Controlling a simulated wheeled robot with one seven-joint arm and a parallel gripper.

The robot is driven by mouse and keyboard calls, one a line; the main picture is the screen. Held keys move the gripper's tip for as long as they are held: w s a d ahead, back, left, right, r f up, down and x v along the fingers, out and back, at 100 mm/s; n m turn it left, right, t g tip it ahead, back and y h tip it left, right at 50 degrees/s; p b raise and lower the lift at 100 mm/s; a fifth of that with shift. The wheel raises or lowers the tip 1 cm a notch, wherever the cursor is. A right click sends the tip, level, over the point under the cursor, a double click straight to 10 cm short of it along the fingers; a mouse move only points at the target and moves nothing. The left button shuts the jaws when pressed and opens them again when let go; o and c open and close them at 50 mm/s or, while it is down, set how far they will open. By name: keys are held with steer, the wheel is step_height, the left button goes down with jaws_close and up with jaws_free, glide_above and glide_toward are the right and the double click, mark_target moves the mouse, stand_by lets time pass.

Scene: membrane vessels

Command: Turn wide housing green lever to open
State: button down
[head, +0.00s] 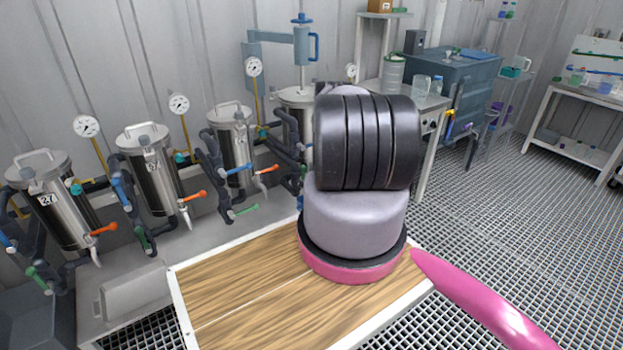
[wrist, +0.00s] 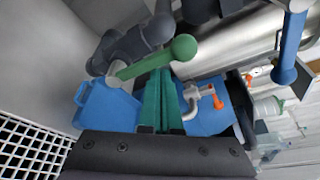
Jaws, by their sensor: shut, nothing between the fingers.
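In the wrist view a green lever (wrist: 150,62) with a round ball end joins a dark grey pipe valve on its left. My gripper (wrist: 160,74) is shut and empty; its teal fingers point at the lever, their tips just below the bar near the ball. I cannot tell whether they touch it. A steel housing (wrist: 235,42) lies behind, at upper right. In the head view a steel vessel (head: 293,97) is partly hidden behind my arm, which also hides my gripper; I cannot tell if it is the wide housing.
The wrist view also shows an orange lever (wrist: 218,102) on a bent steel spout right of the fingers and a blue lever (wrist: 289,48) at upper right. In the head view several steel vessels with gauges line the wall, and a wooden board (head: 240,300) lies in front.

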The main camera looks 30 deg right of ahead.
steer(key=shift+a, duration=0.3)
stand_by(0.5)
steer(key=shift+d, duration=0.1)
steer(key=s+d, duration=0.1)
steer(key=s, duration=0.8)
steer(key=shift+s, duration=0.3)
